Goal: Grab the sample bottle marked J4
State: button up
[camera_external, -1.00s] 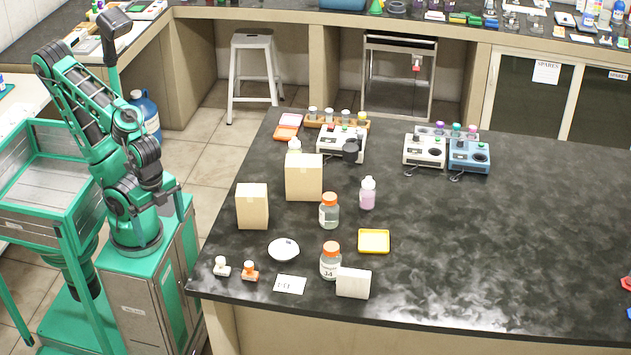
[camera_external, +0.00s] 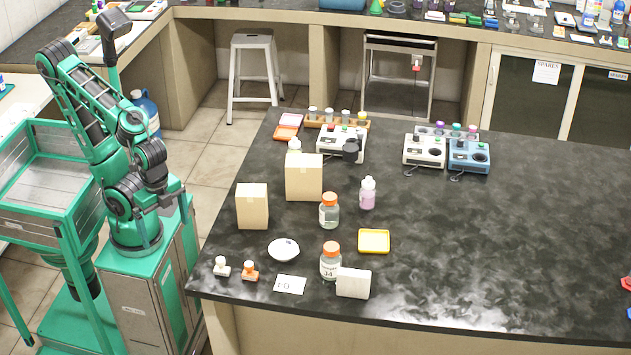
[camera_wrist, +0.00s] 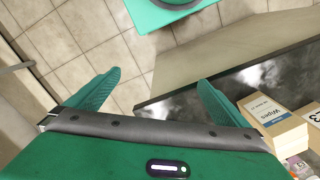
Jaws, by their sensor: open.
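A clear bottle with an orange cap (camera_external: 331,266) stands upright near the front edge of the dark bench. Its label appears to read J4, though the first character is hard to make out. A white box in front hides part of its lower right side. A similar orange-capped bottle (camera_external: 329,213) stands farther back; its label is not legible. My gripper (camera_wrist: 157,97) is open and empty in the wrist view, its green fingers wide apart over the floor and bench edge. In the external view my arm is folded left of the bench, well away from both bottles.
The white box (camera_external: 354,283) stands close against the front bottle. A white dish (camera_external: 284,249), a yellow tray (camera_external: 374,241), a card (camera_external: 290,284) and tan boxes (camera_external: 304,177) are nearby. A pink bottle (camera_external: 367,194) stands behind. The bench's right side is mostly clear.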

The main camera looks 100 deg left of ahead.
jog(key=c, duration=1.2)
